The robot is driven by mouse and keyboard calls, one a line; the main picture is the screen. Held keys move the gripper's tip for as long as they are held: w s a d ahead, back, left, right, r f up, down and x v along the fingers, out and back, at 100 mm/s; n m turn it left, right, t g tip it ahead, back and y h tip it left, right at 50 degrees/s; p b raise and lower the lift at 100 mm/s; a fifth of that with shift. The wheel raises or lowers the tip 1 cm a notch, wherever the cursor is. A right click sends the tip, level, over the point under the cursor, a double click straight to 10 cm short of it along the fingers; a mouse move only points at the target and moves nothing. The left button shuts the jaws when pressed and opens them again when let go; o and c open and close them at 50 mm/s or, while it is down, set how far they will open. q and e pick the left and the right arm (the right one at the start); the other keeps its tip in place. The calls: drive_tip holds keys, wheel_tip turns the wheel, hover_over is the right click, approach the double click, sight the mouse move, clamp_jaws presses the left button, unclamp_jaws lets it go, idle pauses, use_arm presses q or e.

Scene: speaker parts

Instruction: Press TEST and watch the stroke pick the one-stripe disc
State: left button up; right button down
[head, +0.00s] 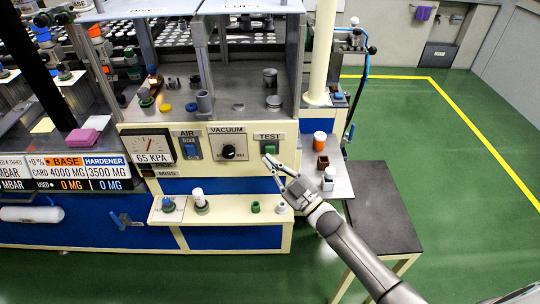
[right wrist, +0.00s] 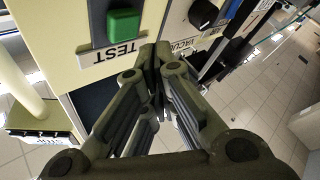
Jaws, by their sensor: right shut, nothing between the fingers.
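The green TEST button (head: 270,147) is on the cream front panel, below its TEST label (head: 268,137). It also shows in the right wrist view (right wrist: 123,25). My right gripper (head: 268,160) is shut and empty, its tips just below the button in the head view. In the right wrist view its closed tips (right wrist: 154,56) lie beside the button and label, apparently not on the button; contact with the panel cannot be told. On the deck above are small round parts, including a yellow one (head: 164,107) and a grey one (head: 273,101). No stripe can be made out on any.
The panel also has a dial (head: 152,146) marked 65 KPA, a blue AIR switch (head: 190,146) and a black VACUUM knob (head: 228,152). A cream ledge (head: 225,215) with small parts juts out below.

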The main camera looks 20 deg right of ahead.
sight(270, 150)
drive_tip(key=shift+w+d, duration=0.25)
drive_tip(key=shift+w, duration=0.4)
idle(0.8)
drive_tip(key=shift+w+d+b, duration=0.1)
drive_tip(key=shift+w+b, duration=0.25)
drive_tip(key=shift+w, duration=0.05)
